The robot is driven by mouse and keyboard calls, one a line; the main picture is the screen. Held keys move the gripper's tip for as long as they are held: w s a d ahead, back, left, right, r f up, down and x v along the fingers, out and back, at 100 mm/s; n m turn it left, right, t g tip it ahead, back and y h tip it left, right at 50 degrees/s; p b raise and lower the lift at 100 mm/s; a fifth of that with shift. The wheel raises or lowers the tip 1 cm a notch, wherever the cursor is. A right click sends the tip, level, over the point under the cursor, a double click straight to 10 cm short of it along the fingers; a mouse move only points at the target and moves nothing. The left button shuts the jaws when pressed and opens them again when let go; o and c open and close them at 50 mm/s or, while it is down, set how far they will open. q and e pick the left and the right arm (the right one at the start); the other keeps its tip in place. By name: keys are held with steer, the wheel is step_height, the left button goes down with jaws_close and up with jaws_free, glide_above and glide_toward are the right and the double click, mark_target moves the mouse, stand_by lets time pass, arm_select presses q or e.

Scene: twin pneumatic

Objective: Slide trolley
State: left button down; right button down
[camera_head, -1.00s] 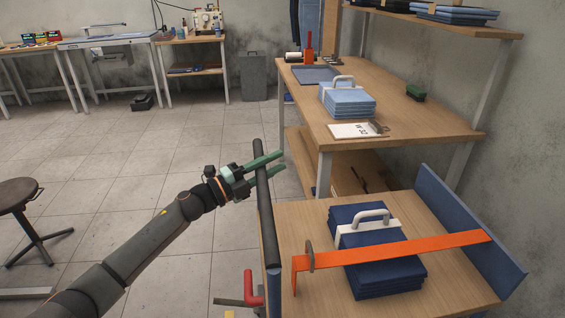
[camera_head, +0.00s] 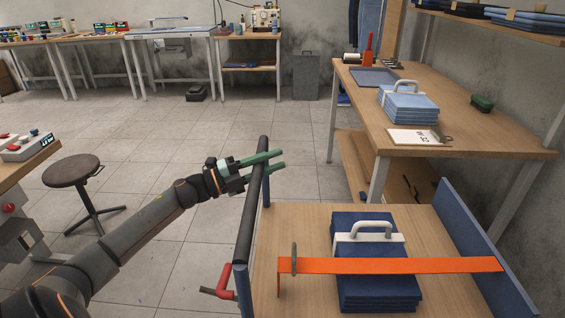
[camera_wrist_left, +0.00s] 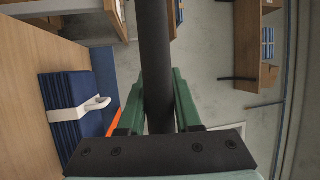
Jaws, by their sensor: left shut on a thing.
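The trolley (camera_head: 295,215) stands at the lower right of the head view, with a wooden top and a blue panel at its right edge. Its black push bar (camera_head: 247,228) runs along its left side. My left gripper (camera_head: 264,162) has its green fingers shut around the bar near its far end. The left wrist view shows the bar (camera_wrist_left: 155,60) between the two fingers. A stack of dark blue folded cloth (camera_head: 368,285) with a white handle lies on the trolley under an orange strap (camera_head: 400,265). My right gripper is not in view.
A wooden workbench (camera_head: 470,140) with light blue folded cloth (camera_head: 408,105) stands beyond the trolley to the right. A round stool (camera_head: 72,171) stands at the left, near a table with a device (camera_head: 28,146). Open tiled floor (camera_head: 190,130) lies ahead and left.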

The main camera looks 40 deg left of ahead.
arm_select(q)
steer(key=shift+s+a, duration=0.15)
steer(key=shift+a, duration=0.1)
steer(key=c, duration=0.6)
jaws_free()
steer(key=v, duration=1.2)
steer(key=shift+s+a+p, duration=0.15)
steer(key=shift+s+p, duration=0.05)
steer(key=shift+p, duration=0.1)
steer(key=shift+f, duration=0.1)
steer(key=shift+s, duration=0.1)
